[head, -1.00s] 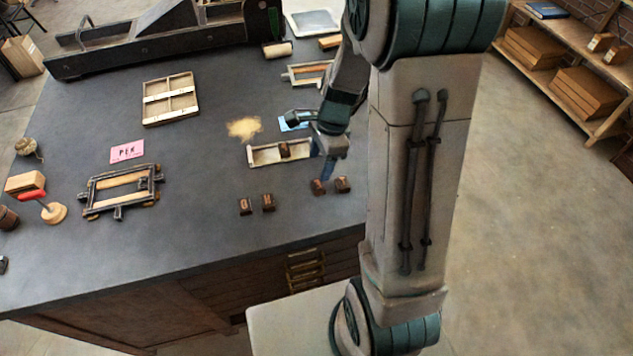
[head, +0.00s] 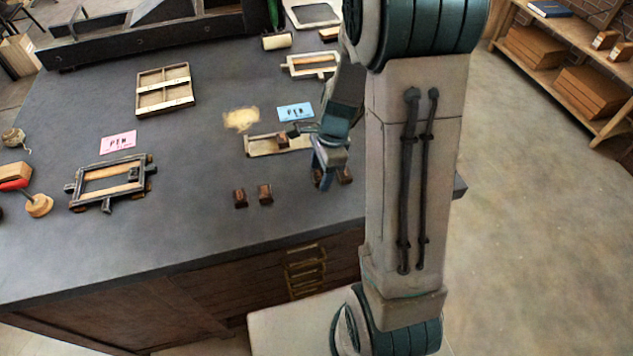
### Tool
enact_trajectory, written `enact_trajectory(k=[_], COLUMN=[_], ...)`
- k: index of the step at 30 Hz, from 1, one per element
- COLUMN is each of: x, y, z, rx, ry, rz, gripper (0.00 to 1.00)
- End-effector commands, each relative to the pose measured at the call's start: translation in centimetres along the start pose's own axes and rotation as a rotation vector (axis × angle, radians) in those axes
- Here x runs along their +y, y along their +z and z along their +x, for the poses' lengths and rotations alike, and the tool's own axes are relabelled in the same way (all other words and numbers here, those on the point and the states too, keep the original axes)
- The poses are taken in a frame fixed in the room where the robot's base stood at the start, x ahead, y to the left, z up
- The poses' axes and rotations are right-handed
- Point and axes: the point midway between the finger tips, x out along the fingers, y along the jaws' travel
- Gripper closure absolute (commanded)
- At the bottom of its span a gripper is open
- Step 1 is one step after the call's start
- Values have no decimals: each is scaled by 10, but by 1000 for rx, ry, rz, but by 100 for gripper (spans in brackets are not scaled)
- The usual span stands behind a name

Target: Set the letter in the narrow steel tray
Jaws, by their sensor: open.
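The narrow steel tray (head: 262,147) lies on the bench, left of my gripper, with one brown letter block (head: 283,141) in it. Two brown letter blocks, one at the left (head: 240,199) and one beside it (head: 265,194), stand apart in front of the tray. Another block (head: 346,175) stands just right of my gripper, and one more (head: 317,177) is partly hidden behind the fingers. My gripper (head: 323,180) is open and points down at this hidden block; whether it touches the block cannot be told. The letters on the blocks are too small to read.
A blue card (head: 296,112) lies behind the tray, beside a sandy patch (head: 241,119). A pink card (head: 118,142) and a dark frame (head: 77,197) are at the left. A compartment tray (head: 140,100) lies behind.

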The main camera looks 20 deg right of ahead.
Motion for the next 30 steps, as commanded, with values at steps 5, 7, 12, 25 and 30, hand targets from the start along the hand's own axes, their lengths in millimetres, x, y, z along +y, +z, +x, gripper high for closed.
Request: enact_trajectory(k=[5, 7, 12, 25, 30], x=[0, 0, 0, 0, 0], y=[0, 0, 0, 3, 5], z=[0, 0, 0, -16, -26], rx=[0, 0, 0, 0, 0], ry=[0, 0, 0, -1, -1], rz=[0, 0, 1, 0, 0], gripper=[44, 46, 85, 85, 85])
